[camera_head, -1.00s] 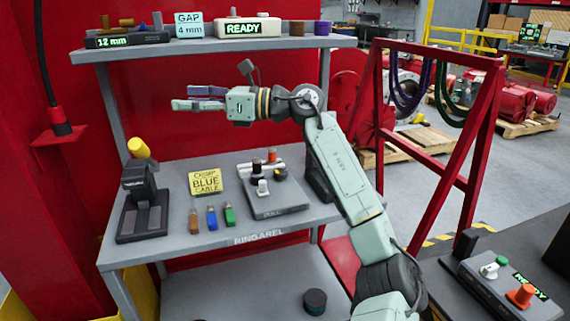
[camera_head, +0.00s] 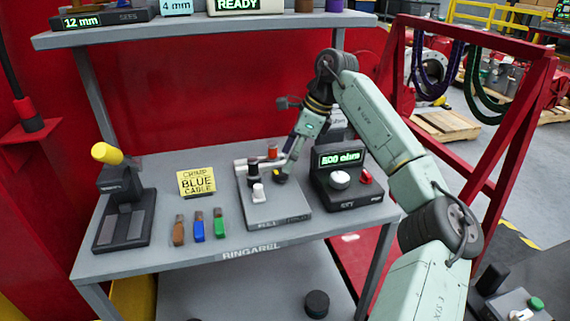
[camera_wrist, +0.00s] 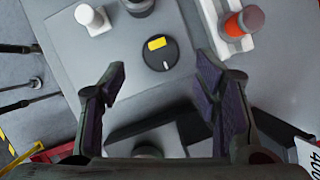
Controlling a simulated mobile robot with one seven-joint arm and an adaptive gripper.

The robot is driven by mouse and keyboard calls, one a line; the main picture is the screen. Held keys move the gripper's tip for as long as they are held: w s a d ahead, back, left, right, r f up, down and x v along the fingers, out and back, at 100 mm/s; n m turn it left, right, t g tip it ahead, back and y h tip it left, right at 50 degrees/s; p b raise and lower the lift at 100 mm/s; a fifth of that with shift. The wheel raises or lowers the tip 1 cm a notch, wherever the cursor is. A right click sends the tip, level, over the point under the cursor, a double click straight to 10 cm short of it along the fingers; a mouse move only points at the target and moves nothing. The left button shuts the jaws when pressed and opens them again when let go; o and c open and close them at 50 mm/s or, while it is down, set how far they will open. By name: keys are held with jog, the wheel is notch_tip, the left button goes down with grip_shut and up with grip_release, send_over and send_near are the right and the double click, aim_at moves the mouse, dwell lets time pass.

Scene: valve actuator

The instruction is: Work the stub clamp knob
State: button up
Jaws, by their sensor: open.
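A grey fixture plate (camera_head: 285,212) on the bench carries several small parts. Among them is a round dark knob with a yellow tab and a white mark (camera_wrist: 161,55), likely the stub clamp knob, though no label is readable. In the head view the knob (camera_head: 280,177) is partly hidden by my gripper. My gripper (camera_head: 284,166) is over the plate, pointing down. In the wrist view my gripper (camera_wrist: 160,75) is open and empty, with the knob showing between and just beyond its fingertips, apart from both.
On the plate, a white knob (camera_head: 258,194) and an orange-and-grey post (camera_wrist: 240,24) on a white block stand close by. A black box with a "500 ohm" display (camera_head: 340,158) is right of the plate. Colored connectors (camera_head: 199,228) and a yellow-handled press (camera_head: 122,200) are left.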

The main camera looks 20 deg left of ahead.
aim_at(281, 175)
jog(key=shift+p+x, duration=0.35)
jog(key=shift+x, duration=1.75)
jog(key=shift+w, duration=0.1)
jog(key=shift+c, duration=0.2)
jog(key=c, duration=1.1)
